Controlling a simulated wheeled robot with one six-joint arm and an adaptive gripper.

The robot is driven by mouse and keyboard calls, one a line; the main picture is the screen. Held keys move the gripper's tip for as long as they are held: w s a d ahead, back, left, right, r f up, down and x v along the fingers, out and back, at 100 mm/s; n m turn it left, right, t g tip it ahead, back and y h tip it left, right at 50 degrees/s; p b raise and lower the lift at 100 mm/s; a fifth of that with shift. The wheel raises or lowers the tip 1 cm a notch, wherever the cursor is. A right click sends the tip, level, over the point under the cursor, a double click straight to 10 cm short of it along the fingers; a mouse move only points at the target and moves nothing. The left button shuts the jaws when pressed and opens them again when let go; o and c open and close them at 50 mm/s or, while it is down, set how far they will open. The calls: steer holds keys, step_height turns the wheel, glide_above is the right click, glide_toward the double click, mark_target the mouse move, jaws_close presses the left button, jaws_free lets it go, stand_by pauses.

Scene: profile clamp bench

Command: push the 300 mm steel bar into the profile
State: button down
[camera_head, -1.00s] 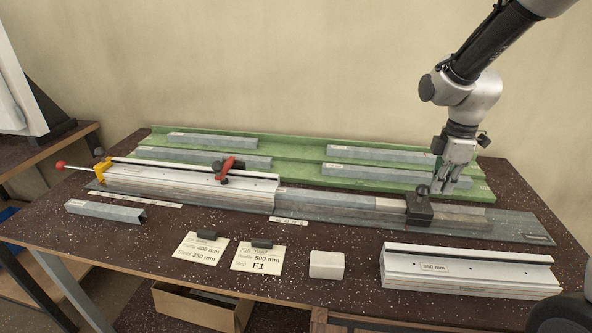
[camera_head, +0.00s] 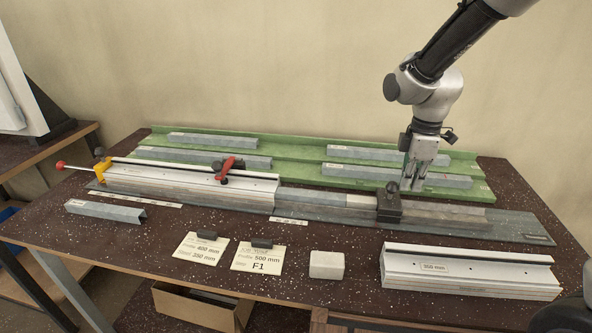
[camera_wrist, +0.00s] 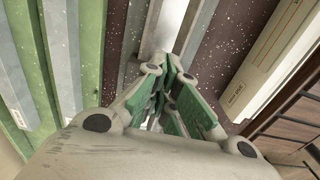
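The white profile (camera_head: 190,187) is held at the left of the long rail, with a red-handled clamp (camera_head: 228,168) on it. A grey steel bar (camera_head: 312,198) lies in line with it, its left end meeting or entering the profile's right end; which of these I cannot tell. A dark sliding block with a knob (camera_head: 388,208) stands on the rail at the bar's right. My gripper (camera_head: 411,188) points down just right of the block, seemingly touching it. Its fingers look shut with nothing between them; the tips (camera_wrist: 166,65) are partly hidden in the wrist view.
A green rack (camera_head: 300,148) with several steel bars lies behind the rail. A loose bar (camera_head: 105,211), label cards (camera_head: 258,256), a pale block (camera_head: 326,265) and another white profile (camera_head: 465,272) lie in front. The rail's right end (camera_head: 500,228) is clear.

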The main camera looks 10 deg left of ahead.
steer(key=shift+a, duration=11.9)
steer(key=shift+d, duration=0.15)
steer(key=shift+d+r, duration=0.1)
steer(key=shift+d, duration=0.55)
step_height(320, 180, up, 7)
